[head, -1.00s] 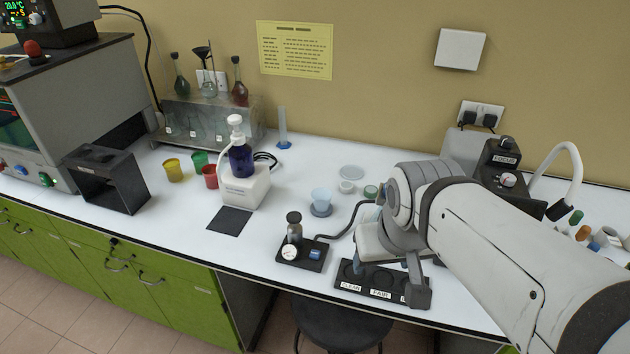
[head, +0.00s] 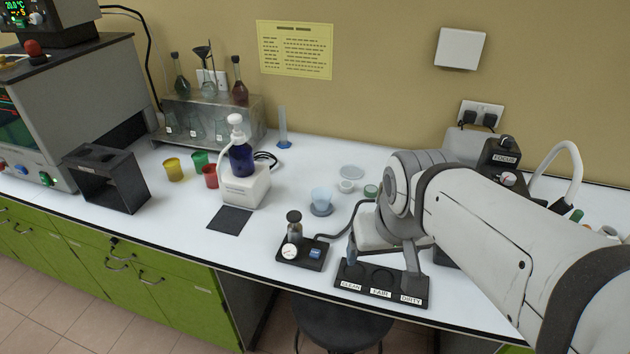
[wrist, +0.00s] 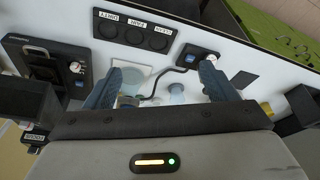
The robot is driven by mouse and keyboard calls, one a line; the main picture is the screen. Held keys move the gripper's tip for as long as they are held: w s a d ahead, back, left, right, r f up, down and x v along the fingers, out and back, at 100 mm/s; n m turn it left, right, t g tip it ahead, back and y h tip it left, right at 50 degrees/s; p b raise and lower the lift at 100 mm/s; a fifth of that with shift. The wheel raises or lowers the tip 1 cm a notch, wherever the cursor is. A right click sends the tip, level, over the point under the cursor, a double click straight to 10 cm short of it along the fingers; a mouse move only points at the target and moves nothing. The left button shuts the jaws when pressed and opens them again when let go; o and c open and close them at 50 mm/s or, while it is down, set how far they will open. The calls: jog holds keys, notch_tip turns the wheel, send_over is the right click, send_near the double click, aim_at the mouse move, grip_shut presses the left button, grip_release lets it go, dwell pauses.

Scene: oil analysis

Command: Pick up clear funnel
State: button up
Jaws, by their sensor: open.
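A pale bluish, translucent cup-shaped piece, which looks like the clear funnel (head: 321,195), stands on a small grey round base on the white bench. In the wrist view a pale bluish funnel-like shape (wrist: 177,92) shows between the fingers, partly cut off by my gripper body. My gripper (head: 382,262) is open and empty, to the right of the funnel and nearer the bench front in the head view. Its two blue-grey fingers spread wide in the wrist view (wrist: 160,82). They are apart from the funnel.
A black tray labelled CLEAN, FAIR and DIRTY (head: 381,292) lies at the front edge. A black base with a small bottle and gauge (head: 300,253) stands left of it. A clear dish (head: 352,172) and green-rimmed lid (head: 371,191) lie behind. A pump bottle (head: 241,160) stands left.

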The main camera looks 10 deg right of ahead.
jog(key=w, duration=0.3)
jog(key=w+b, duration=0.1)
jog(key=w, duration=0.3)
jog(key=w+f, duration=0.1)
jog(key=w, duration=0.2)
jog(key=shift+w+a+b, duration=0.25)
jog(key=shift+b, duration=0.05)
jog(key=b, duration=0.4)
send_near(322, 195)
jog(key=shift+t, duration=0.5)
jog(key=shift+w+a+f+p, duration=0.15)
jog(key=shift+f+p, duration=0.4)
jog(key=shift+f, duration=1.35)
jog(key=shift+w+a+f+p, duration=0.1)
jog(key=shift+w+f+p, duration=0.3)
jog(key=shift+f, duration=1.5)
jog(key=shift+s, duration=0.15)
jog(key=shift+c, duration=0.2)
jog(key=c, duration=1)
